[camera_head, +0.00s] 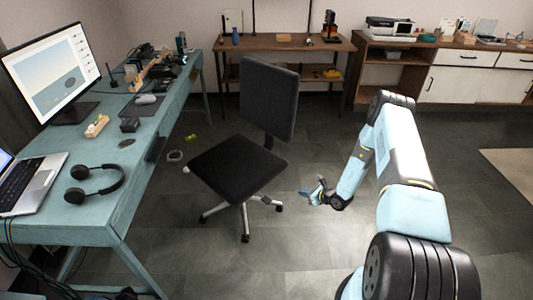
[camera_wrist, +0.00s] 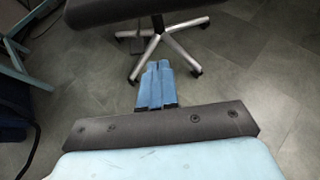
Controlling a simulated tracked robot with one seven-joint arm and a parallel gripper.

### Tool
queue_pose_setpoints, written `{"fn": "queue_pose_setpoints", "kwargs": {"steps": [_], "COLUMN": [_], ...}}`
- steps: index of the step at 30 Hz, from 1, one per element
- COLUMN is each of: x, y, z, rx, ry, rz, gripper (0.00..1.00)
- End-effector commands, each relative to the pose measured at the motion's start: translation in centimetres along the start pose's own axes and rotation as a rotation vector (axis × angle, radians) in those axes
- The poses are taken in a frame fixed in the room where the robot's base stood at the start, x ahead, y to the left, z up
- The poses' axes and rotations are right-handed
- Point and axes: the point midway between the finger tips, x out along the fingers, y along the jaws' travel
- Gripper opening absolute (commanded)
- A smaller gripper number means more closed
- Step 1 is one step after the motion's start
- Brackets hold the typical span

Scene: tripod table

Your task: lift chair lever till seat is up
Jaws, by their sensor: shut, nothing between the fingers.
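The black office chair has a square seat (camera_head: 237,165) and an upright backrest (camera_head: 268,97), on a silver star base (camera_head: 245,222). In the wrist view, the seat's dark underside (camera_wrist: 120,8) crosses the top, with the column and base (camera_wrist: 160,42) below it. A small pale knob (camera_head: 186,170) shows at the seat's left edge; I cannot tell whether it belongs to the lever. I cannot make out the lever elsewhere. My gripper (camera_head: 313,192) is right of the chair, low and apart from the seat. Its blue fingers (camera_wrist: 157,66) are together and empty, pointing toward the base.
A teal desk (camera_head: 100,215) with a monitor, laptop and headphones (camera_head: 95,183) stands left of the chair. A wooden table (camera_head: 285,42) and a cabinet (camera_head: 460,80) line the back wall. Small items lie on the floor left of the chair. The floor around my arm is clear.

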Motion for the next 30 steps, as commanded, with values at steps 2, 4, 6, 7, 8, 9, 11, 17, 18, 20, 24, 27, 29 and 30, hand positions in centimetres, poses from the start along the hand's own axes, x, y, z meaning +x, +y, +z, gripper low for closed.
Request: {"fn": "queue_pose_setpoints", "kwargs": {"steps": [2, 4, 6, 7, 8, 9, 11, 17, 18, 20, 24, 27, 29, 30], "x": [0.2, 0.3, 0.5, 0.5, 0.6, 0.7, 0.8, 1.1, 1.1, 1.0, 0.3, -0.3, -0.6, -0.8], "y": [0.0, 0.0, 0.0, 0.0, 0.0, 0.0, 0.0, 0.0, 0.0, 0.0, -0.1, -0.1, -0.1, -0.1], "z": [-0.3, -0.6, -0.8, -0.9, -1.0, -1.2, -1.4, -1.9, -2.0, -2.1, -2.5, -2.8, -2.9, -3.0], "rx": [0.000, 0.000, 0.000, 0.000, 0.000, 0.000, 0.000, 0.000, 0.000, 0.000, 0.001, 0.000, 0.000, 0.000], "ry": [0.000, 0.000, 0.000, 0.000, 0.000, 0.000, 0.000, 0.000, 0.000, 0.000, 0.000, 0.000, 0.000, 0.000], "rz": [0.000, 0.000, 0.000, 0.000, 0.000, 0.000, 0.000, 0.000, 0.000, 0.000, -0.001, -0.001, -0.001, -0.001], "gripper": [0.00, 0.00, 0.00, 0.00, 0.00, 0.00, 0.00, 0.00, 0.00, 0.00, 0.00, 0.00, 0.00, 0.00]}}
